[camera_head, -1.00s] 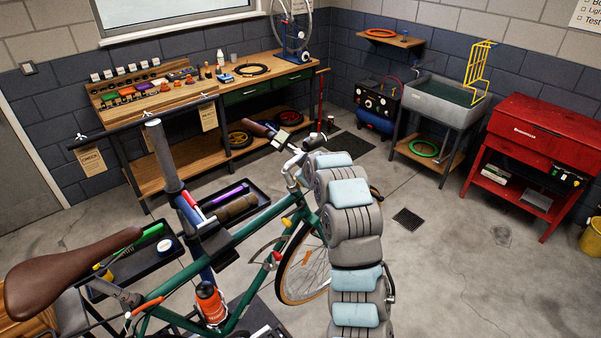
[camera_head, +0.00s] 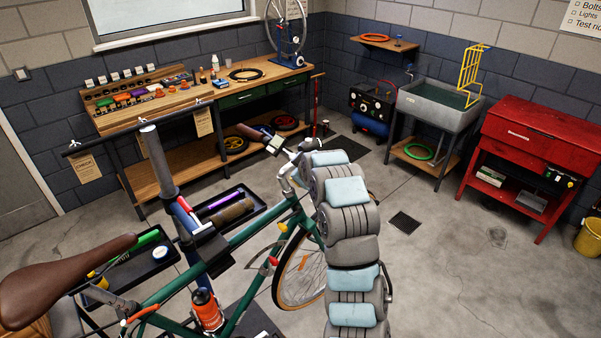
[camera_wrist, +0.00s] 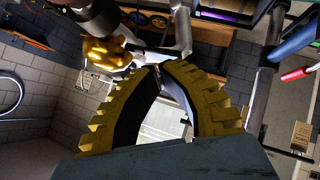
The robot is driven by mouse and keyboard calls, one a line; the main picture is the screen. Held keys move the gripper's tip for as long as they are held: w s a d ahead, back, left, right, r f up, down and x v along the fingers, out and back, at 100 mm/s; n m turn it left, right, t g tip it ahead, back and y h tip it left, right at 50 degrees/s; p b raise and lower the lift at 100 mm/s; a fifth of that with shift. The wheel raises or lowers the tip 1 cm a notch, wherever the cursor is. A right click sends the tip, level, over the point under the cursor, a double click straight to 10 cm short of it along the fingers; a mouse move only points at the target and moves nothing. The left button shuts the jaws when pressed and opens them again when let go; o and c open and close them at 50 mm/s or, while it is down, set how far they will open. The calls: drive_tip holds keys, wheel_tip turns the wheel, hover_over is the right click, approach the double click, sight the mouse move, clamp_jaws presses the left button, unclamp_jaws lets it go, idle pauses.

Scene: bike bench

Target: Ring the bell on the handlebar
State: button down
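The brass-coloured bell (camera_wrist: 106,52) shows in the wrist view, up and left of my fingertips, beside the silver handlebar and stem (camera_wrist: 180,28). My gripper (camera_wrist: 160,68) has two yellow ribbed fingers whose tips come together; nothing shows between them. In the picture the bell lies close to the left fingertip; I cannot tell whether they touch. In the head view the handlebar's brown grip (camera_head: 254,132) sticks out to the left of my arm. There my arm hides part of the handlebar and my gripper, and I cannot make out the bell clearly.
The green bicycle (camera_head: 255,237) hangs in a repair stand (camera_head: 157,160) with tool trays (camera_head: 145,262) beside it. A workbench (camera_head: 167,102) stands behind. A grey sink (camera_head: 432,107) and red tool cabinet (camera_head: 537,140) stand right. The floor right of my arm is mostly clear.

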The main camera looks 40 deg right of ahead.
wheel_tip(320, 180, up, 4)
drive_tip(key=shift+s+a+r, duration=0.1)
drive_tip(key=shift+a+r, duration=0.05)
drive_tip(key=shift+r, duration=0.1)
drive_tip(key=s+a+r+b, duration=0.1)
drive_tip(key=s+r, duration=0.5)
drive_tip(key=shift+s+r, duration=0.25)
drive_tip(key=shift+s, duration=0.15)
idle(0.4)
